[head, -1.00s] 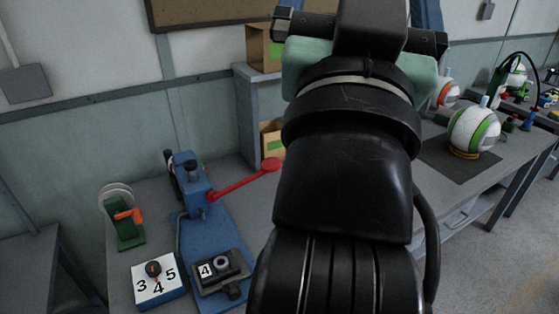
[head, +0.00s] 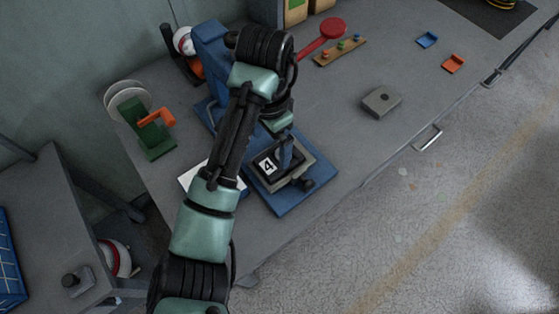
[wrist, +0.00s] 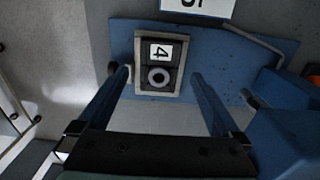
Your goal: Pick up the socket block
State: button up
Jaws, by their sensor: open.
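The socket block, which I take to be the dark block marked 4 (head: 266,167), sits in a grey frame on the blue base of the press. In the wrist view the socket block (wrist: 160,54) shows its white label and a round grey socket. My gripper (wrist: 160,82) is open, with one blue finger on each side of the block in that view. No contact shows. In the head view my gripper (head: 284,150) is above the frame, and my arm hides part of the press and some of the block.
The blue press (head: 209,45) with its red-knobbed lever (head: 333,28) stands behind. A white number card (head: 190,178) lies left of the frame, partly under my arm. A green stand (head: 148,130) is farther left. A grey block with a hole (head: 381,101) lies right, with clear table around it.

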aim_at(272, 163)
notch_tip(272, 163, down, 3)
jog(key=shift+r+p, duration=0.15)
jog(key=shift+p, duration=0.2)
notch_tip(272, 163, down, 5)
jog(key=shift+f, duration=0.1)
jog(key=shift+w, duration=0.1)
jog(key=c, duration=1.2)
